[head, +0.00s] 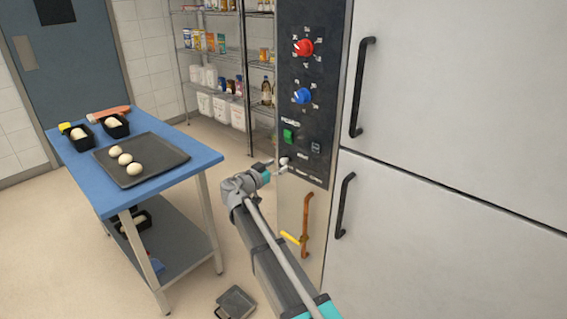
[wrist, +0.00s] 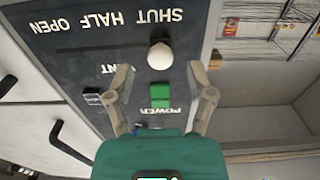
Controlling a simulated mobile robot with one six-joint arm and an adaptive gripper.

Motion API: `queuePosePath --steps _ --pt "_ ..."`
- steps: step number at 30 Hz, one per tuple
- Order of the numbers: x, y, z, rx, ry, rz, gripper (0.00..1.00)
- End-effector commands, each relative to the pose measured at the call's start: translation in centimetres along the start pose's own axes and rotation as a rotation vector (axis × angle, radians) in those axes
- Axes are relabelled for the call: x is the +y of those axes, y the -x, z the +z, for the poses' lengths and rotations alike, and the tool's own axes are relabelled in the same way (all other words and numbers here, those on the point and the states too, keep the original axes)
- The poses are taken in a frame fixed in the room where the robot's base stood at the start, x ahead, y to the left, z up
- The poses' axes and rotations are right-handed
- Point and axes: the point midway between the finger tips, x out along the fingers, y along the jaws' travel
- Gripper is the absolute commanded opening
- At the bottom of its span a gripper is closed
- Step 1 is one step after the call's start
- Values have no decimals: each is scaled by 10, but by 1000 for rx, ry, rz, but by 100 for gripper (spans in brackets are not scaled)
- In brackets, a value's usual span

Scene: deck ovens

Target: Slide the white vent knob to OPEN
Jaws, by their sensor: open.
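The white vent knob (wrist: 160,56) is a small round knob on the dark control panel (wrist: 110,45). The wrist view shows the panel upside down, with the knob by the SHUT label; HALF and OPEN lie further left in that picture. In the head view the knob (head: 284,161) is low on the panel at its left side. My gripper (wrist: 161,72) is open and empty, with one fingertip on either side of the knob's line in the wrist view. In the head view my gripper (head: 274,167) is close to the knob; I cannot tell whether it touches.
A green power switch (head: 288,136), a blue dial (head: 302,96) and a red dial (head: 303,47) sit above the knob. Black oven handles (head: 345,205) stand out to the right. A copper-coloured handle (head: 306,225) is below. A blue table (head: 185,142) with a dough tray stands left.

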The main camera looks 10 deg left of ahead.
Motion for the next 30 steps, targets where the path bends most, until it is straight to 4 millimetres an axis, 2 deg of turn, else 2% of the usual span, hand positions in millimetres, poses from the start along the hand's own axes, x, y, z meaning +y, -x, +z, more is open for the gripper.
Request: queuePosePath --steps 3,9,21,23,30 --pt "-1 -17 0 0 0 1 70" --pt "-1 -32 0 0 0 -1 70" --pt "0 -36 0 0 0 -1 70" --pt "0 -36 0 0 0 -1 63" --pt "0 -36 0 0 0 -1 18"
